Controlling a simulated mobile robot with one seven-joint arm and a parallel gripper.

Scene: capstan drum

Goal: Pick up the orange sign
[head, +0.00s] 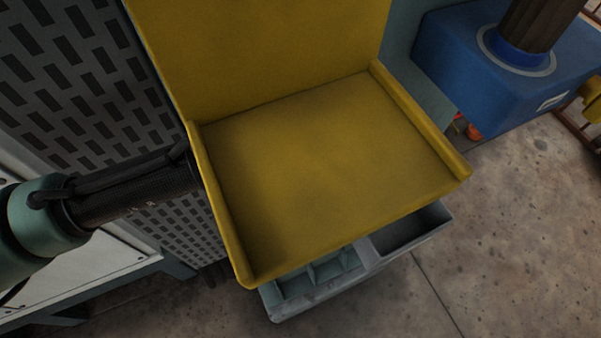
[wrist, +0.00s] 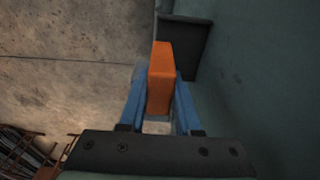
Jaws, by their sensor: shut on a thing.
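The orange sign (wrist: 162,60) shows in the wrist view as a narrow, upright orange block, seen nearly edge-on. My gripper (wrist: 158,84) has its two blue fingers on either side of the sign and is shut on it. The sign's top end stands out beyond the fingertips. In the head view my arm comes in from the left and passes out of sight behind the yellow tray, so my gripper and the sign are hidden there.
The yellow tray (head: 320,150) with raised sides fills the middle of the head view. Below it is a grey compartment bin (head: 408,238). A slotted grey panel (head: 85,75) stands at left, a blue machine (head: 470,65) at right. Concrete floor (head: 530,230) is open at right.

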